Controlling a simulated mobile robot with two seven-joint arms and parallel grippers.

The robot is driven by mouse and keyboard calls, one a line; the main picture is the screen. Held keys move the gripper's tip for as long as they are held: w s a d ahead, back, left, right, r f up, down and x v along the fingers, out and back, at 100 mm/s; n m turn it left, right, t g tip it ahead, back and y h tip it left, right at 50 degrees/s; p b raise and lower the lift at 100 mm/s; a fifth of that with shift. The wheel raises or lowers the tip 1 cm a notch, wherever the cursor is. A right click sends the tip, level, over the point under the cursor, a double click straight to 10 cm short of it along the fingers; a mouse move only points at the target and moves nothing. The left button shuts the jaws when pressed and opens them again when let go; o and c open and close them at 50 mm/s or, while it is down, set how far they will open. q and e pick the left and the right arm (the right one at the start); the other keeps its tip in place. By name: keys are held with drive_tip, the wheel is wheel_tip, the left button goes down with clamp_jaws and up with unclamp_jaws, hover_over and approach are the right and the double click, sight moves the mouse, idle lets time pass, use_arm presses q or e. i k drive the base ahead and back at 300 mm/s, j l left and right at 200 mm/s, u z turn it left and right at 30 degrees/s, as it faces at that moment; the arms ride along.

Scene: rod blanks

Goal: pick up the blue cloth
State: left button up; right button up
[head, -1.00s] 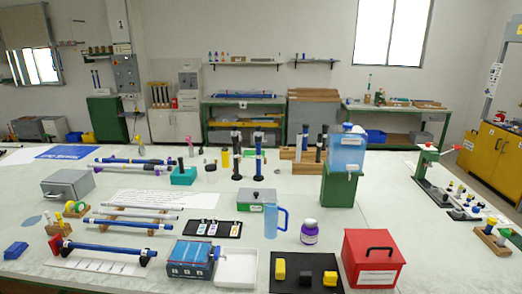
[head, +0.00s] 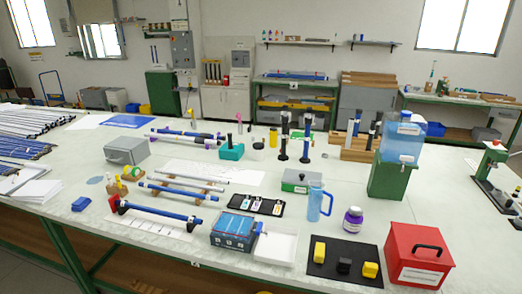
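A small blue piece that looks like the folded blue cloth (head: 83,204) lies on the near left part of the pale worktable (head: 60,232), close to its front edge. It is left of the red-ended rod stand and apart from other things. It is too small to tell its folds. Neither of my grippers shows in the head view.
A blue rod (head: 160,211) on a red-ended stand lies right of the cloth. White papers (head: 36,191) and rod bundles (head: 30,122) lie left. A flat blue sheet (head: 130,121) lies farther back.

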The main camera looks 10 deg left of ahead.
sight(79, 204)
drive_tip(key=u, duration=1.85)
drive_tip(key=i+j, duration=0.3)
drive_tip(key=i, duration=0.2)
drive_tip(key=i+j+z, duration=0.1)
drive_tip(key=i+j, duration=0.15)
drive_tip(key=i, duration=0.2)
drive_tip(key=i+j, duration=0.35)
drive_tip(key=i, duration=0.15)
drive_tip(key=l+z, duration=0.05)
